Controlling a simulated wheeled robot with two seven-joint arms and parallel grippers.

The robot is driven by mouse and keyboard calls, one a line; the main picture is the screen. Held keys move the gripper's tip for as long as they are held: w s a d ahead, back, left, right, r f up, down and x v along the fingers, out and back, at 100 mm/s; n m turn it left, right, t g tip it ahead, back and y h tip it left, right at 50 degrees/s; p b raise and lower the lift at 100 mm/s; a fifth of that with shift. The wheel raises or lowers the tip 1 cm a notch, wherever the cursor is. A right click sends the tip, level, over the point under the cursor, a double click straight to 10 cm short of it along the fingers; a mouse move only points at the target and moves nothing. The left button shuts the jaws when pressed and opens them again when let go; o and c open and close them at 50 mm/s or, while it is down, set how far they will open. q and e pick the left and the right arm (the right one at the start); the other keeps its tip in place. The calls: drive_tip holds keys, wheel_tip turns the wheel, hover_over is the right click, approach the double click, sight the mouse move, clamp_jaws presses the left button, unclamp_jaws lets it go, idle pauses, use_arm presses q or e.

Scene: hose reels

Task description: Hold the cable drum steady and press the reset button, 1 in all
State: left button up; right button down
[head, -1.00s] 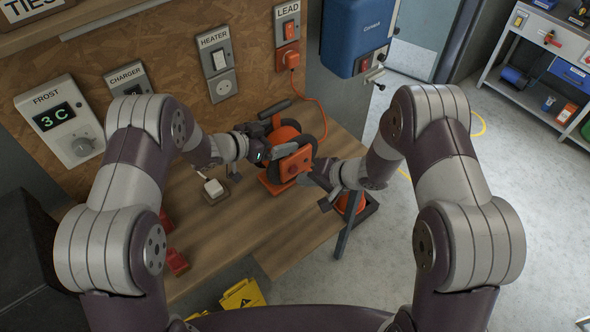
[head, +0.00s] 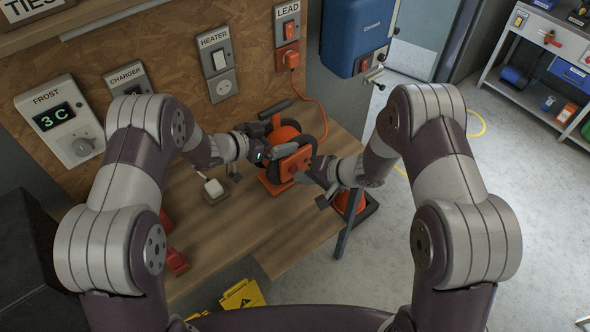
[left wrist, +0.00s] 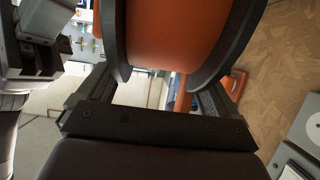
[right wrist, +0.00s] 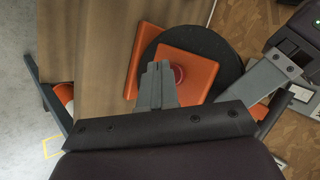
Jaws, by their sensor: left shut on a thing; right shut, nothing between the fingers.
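The cable drum (head: 285,134) stands on the bench, with an orange core, black flanges and an orange frame. In the left wrist view its orange core (left wrist: 175,35) and dark flanges fill the top. My left gripper (head: 268,142) is shut on the drum, its fingers at the flanges. The red reset button (right wrist: 178,75) sits on the drum's square orange plate (right wrist: 200,78). My right gripper (right wrist: 164,68) is shut and empty, its fingertips over the button and partly hiding it. I cannot tell whether they touch it.
An orange cord runs from the drum to the LEAD socket (head: 287,56). A blue box (head: 357,38) hangs on the wall. An orange object (head: 350,202) is below my right wrist.

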drive_tip(key=shift+w+a, duration=0.3)
drive_tip(key=shift+w, duration=0.2)
idle(0.8)
drive_tip(key=shift+s+d, duration=0.1)
drive_tip(key=shift+s, duration=0.05)
drive_tip(key=shift+s+d, duration=0.45)
drive_tip(key=shift+s, duration=0.2)
drive_tip(key=s+d, duration=0.1)
drive_tip(key=s, duration=0.1)
drive_tip(key=s+d, duration=0.2)
idle(0.7)
